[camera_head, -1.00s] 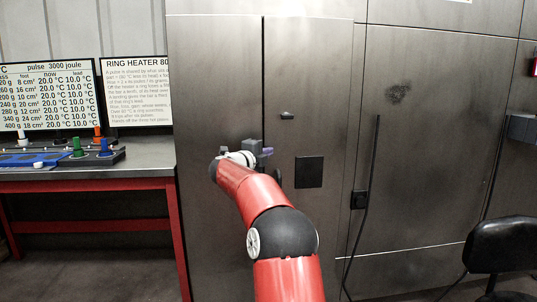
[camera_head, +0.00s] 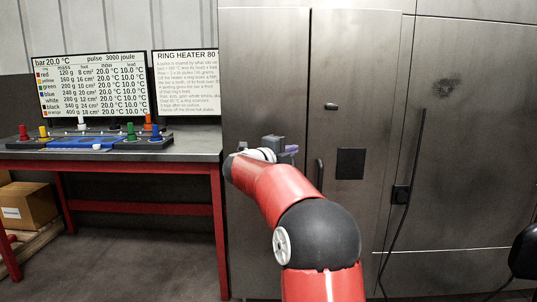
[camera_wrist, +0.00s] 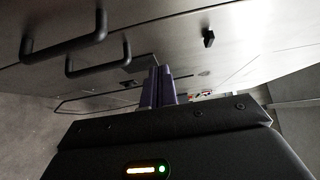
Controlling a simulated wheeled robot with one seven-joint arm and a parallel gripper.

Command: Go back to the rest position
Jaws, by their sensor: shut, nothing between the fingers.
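My gripper (camera_wrist: 158,86) is at the bottom middle of the wrist view, its two dark purple fingers together and empty. In the head view my gripper (camera_head: 290,150) shows small at the end of my red arm, in front of the grey metal cabinet (camera_head: 262,70). It is mostly hidden by the wrist. It is to the right of the workbench (camera_head: 190,158) and apart from the things on it.
On the red-legged bench stand a blue board (camera_head: 82,144), several coloured weights, and two printed panels (camera_head: 90,85). A cardboard box (camera_head: 27,206) is at lower left. A black chair (camera_head: 524,252) is at the right edge. Grey floor is clear before the bench.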

